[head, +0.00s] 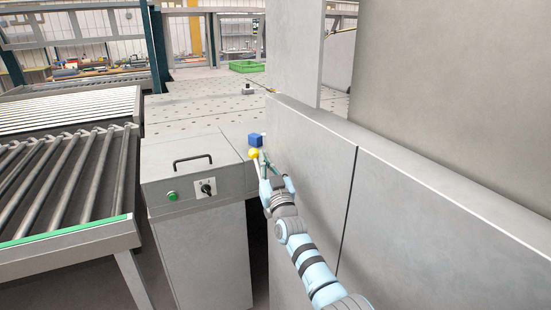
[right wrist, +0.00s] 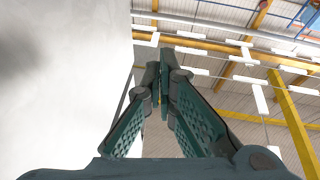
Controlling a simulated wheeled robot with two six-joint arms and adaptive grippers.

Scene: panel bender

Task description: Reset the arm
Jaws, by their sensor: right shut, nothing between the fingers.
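My right arm reaches forward from the lower right in the head view, along the grey panel wall. My right gripper (head: 263,162) is at its far end, close to a yellow knob (head: 253,153) and a blue block (head: 255,140). I cannot tell whether it touches them. In the right wrist view the right gripper's fingers (right wrist: 161,85) are closed together with nothing between them. My left gripper is in neither view.
A grey cabinet (head: 200,240) with a handle (head: 192,161), a green button (head: 172,196) and a black switch (head: 208,188) stands left of the arm. A roller conveyor (head: 65,180) is further left. The tall grey panel (head: 400,215) lies close on the right.

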